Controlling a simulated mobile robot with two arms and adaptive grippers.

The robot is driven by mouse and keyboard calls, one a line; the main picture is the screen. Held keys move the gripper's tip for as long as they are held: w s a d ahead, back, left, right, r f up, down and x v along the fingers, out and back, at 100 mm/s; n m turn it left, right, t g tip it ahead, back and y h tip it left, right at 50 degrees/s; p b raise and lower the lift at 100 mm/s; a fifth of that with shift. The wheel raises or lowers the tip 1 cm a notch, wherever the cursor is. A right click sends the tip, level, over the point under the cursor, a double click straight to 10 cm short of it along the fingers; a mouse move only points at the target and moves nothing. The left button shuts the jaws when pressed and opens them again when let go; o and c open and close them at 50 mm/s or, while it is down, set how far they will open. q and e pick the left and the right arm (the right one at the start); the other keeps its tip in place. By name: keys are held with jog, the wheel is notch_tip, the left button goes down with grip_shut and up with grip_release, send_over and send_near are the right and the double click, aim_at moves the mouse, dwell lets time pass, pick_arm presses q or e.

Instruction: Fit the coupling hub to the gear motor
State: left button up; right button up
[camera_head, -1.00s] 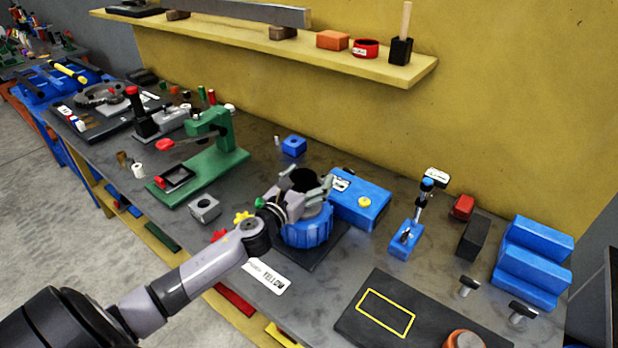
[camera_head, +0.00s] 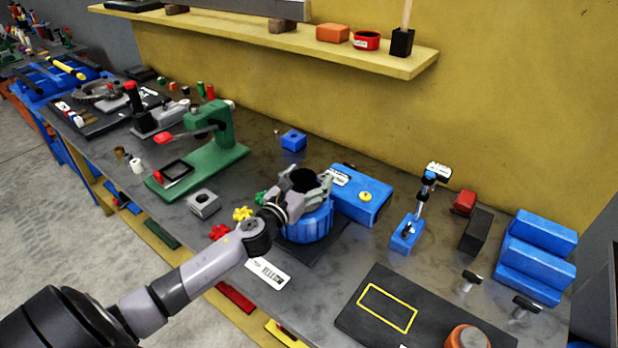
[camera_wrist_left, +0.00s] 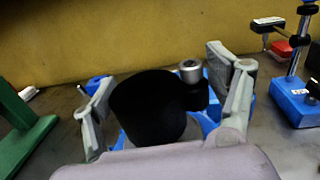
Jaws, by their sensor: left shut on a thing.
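My left gripper (camera_head: 307,186) is over the round blue positioner (camera_head: 306,228), its fingers spread on either side of a black round part (camera_head: 303,179). In the left wrist view this black round part (camera_wrist_left: 148,105) stands between the two grey fingers of my left gripper (camera_wrist_left: 165,95), and I take the gripper as shut on it. A small silver cylinder with a hole in its top (camera_wrist_left: 190,70) sits beside it on a dark round piece. I cannot tell surely which is the hub and which the gear motor. The contact is partly hidden. My right gripper is not in view.
A blue box (camera_head: 360,194) stands close behind and right of the positioner. A green press (camera_head: 205,160) and a grey block with a hole (camera_head: 204,203) are to the left. A blue stand (camera_head: 407,234) and a black mat with a yellow outline (camera_head: 372,330) lie right.

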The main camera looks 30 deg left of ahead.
pick_arm(q)
jog(key=shift+f+b, duration=1.15)
jog(key=shift+f, duration=0.1)
jog(key=o, duration=1.8)
jog(key=shift+f, duration=0.1)
jog(key=shift+f, duration=0.1)
jog(key=s, duration=1.2)
jog(key=shift+d, duration=0.2)
